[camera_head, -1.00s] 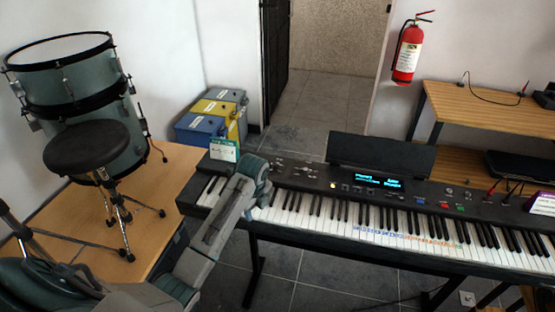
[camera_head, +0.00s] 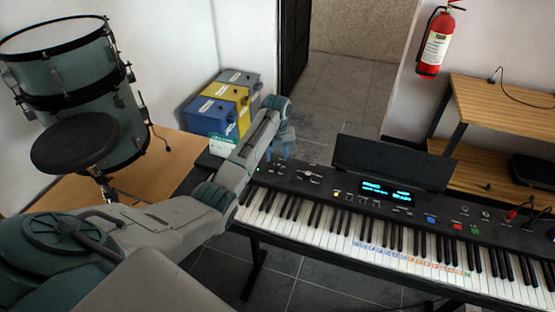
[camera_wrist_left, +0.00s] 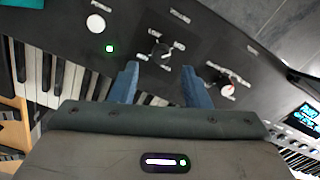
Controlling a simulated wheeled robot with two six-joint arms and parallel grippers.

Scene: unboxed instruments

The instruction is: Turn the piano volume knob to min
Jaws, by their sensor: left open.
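The black electric piano (camera_head: 330,190) stands across the lower right of the head view. My left gripper (camera_head: 279,150) is above its left end, pointing down. In the left wrist view my left gripper (camera_wrist_left: 159,70) is open, with two blue fingers apart and nothing between them. A dark knob with a pale pointer (camera_wrist_left: 161,50) lies just beyond the fingertips, roughly in line with the gap. The labels are too small to read surely. My right gripper is out of view.
A white button (camera_wrist_left: 96,23) and a green light (camera_wrist_left: 109,48) are left of the dark knob. A black music stand (camera_head: 390,162) rises behind the lit display (camera_head: 395,191). Blue and yellow boxes (camera_head: 222,103) and drums (camera_head: 75,95) stand at the left.

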